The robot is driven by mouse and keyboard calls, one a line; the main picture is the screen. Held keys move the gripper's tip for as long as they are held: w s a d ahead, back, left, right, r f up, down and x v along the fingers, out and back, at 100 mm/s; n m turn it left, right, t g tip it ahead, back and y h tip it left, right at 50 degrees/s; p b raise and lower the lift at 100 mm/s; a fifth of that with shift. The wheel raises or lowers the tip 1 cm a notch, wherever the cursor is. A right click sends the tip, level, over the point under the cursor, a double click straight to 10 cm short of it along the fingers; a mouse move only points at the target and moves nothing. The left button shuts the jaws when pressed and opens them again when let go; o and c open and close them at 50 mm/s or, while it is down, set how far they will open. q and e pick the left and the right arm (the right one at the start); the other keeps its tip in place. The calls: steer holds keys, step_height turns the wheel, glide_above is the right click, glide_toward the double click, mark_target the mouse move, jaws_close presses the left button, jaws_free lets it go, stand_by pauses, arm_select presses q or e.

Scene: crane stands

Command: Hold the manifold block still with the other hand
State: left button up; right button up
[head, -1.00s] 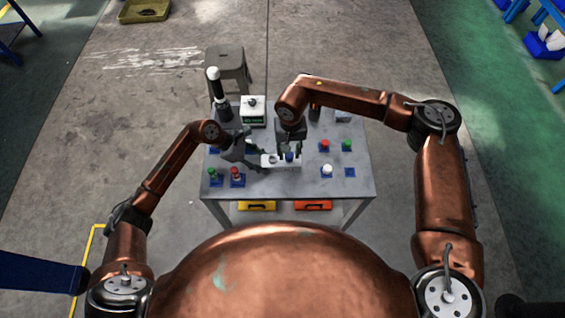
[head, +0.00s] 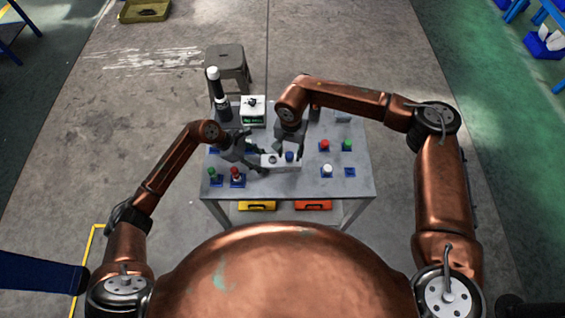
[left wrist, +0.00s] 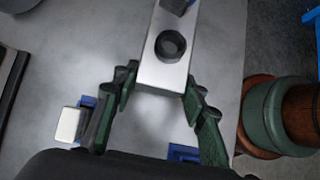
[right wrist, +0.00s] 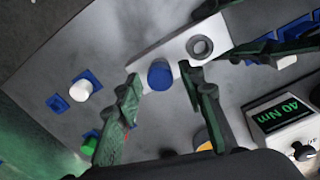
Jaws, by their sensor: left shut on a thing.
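The manifold block (head: 280,167) is a pale, bar-shaped block lying on the grey table. It has a dark round port (left wrist: 170,45) towards its left end and a blue cap (right wrist: 160,75) at the other. My left gripper (head: 256,158) is shut on the block's left end; in the left wrist view its fingers (left wrist: 159,88) press on both sides of that end. My right gripper (head: 290,149) is over the cap end, its fingers apart on either side of the blue cap and not visibly touching it.
Red (head: 325,143), green (head: 347,145) and white (head: 327,169) caps sit on blue pads on the table (head: 345,185). A box with a green "40 Nm" display (right wrist: 283,118) and a dark upright tool (head: 218,95) stand at the back left. A stool (head: 229,62) is behind.

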steer(key=m, duration=1.3)
steer(key=shift+m, duration=0.3)
steer(key=m, duration=0.6)
steer(key=shift+m, duration=0.3)
steer(key=m, duration=0.6)
steer(key=shift+m, duration=0.3)
steer(key=shift+c, duration=0.4)
jaws_close()
steer(key=shift+r, duration=0.1)
